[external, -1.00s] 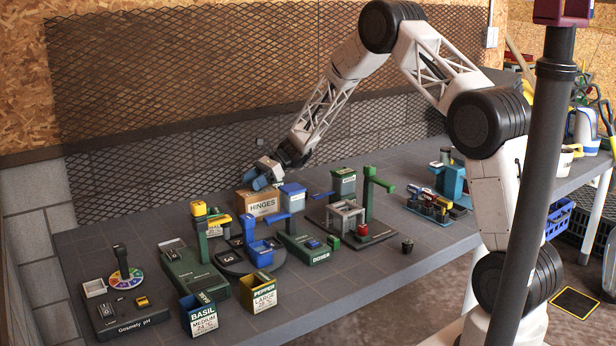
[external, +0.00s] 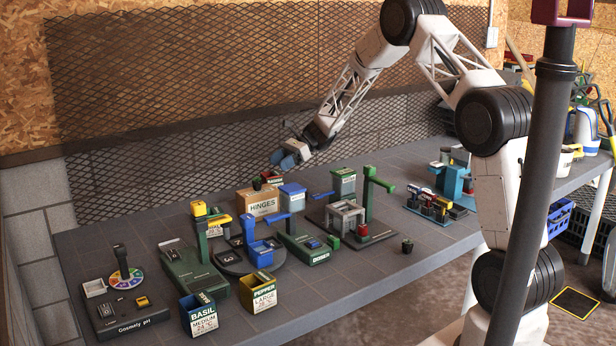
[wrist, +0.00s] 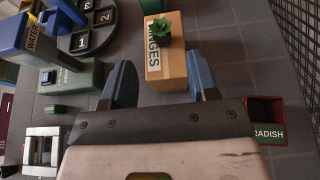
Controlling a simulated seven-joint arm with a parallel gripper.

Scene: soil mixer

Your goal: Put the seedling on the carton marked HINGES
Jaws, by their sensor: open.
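The carton marked HINGES (external: 258,204) is a brown box standing on the grey table, and it also shows in the wrist view (wrist: 172,68). The seedling (wrist: 161,30), a small green plant in a dark pot, stands upright on the carton's top near its far end in the wrist view. My gripper (external: 284,157) is open and empty, above and behind the carton in the external view. In the wrist view its two blue fingers (wrist: 160,78) are spread apart, with the carton visible beyond the gap and the seedling clear of both fingers.
A box marked RADISH (wrist: 266,118) stands at the right in the wrist view. Green and blue machines (external: 262,250) crowd the table in front.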

